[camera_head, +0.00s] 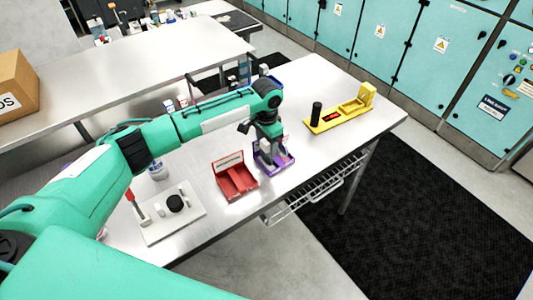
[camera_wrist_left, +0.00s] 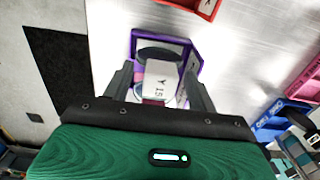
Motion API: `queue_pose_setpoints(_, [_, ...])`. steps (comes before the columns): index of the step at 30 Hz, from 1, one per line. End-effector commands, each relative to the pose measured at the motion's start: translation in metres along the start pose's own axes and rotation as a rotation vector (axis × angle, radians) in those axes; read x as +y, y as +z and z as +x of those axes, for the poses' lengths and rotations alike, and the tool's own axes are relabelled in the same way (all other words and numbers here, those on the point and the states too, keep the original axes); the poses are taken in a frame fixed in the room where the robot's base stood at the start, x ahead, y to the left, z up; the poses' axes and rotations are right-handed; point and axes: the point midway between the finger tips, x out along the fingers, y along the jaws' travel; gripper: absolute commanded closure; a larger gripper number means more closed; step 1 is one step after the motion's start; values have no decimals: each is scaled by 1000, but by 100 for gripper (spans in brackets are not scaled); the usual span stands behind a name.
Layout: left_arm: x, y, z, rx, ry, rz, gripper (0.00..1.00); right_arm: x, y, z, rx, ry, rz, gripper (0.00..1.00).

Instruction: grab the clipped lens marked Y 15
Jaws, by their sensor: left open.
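The clipped lens marked Y 15 (camera_wrist_left: 160,82) shows its white label between my left fingers in the left wrist view. It stands in a purple holder (camera_wrist_left: 188,62), which also shows in the head view (camera_head: 286,160). A dark round part lies in the holder just past the label. My left gripper (camera_wrist_left: 160,92) is open, with one finger on each side of the label; I cannot tell whether they touch it. In the head view my left gripper (camera_head: 268,158) points down over the purple holder and hides most of the lens. My right gripper is not in view.
A red holder (camera_head: 236,180) stands just left of the purple one. A white plate (camera_head: 190,220) with a black knob lies further left. A yellow fixture (camera_head: 345,112) with a black cylinder (camera_head: 316,113) is to the right. Bare table lies between it and the purple holder.

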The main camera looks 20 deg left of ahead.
Motion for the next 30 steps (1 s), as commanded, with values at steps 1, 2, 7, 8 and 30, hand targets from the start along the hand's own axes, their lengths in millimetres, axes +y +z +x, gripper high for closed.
queue_pose_setpoints(1, [0,0,1,0,0,0,42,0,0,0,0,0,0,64])
queue_pose_setpoints(2, [0,0,1,0,0,0,42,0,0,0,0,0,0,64])
queue_pose_setpoints(7, [0,0,1,0,0,0,52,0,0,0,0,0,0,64])
queue_pose_setpoints(8, [0,0,1,0,0,0,58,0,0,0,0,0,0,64])
queue_pose_setpoints(30, [0,-1,-18,4,1,0,100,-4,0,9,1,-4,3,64])
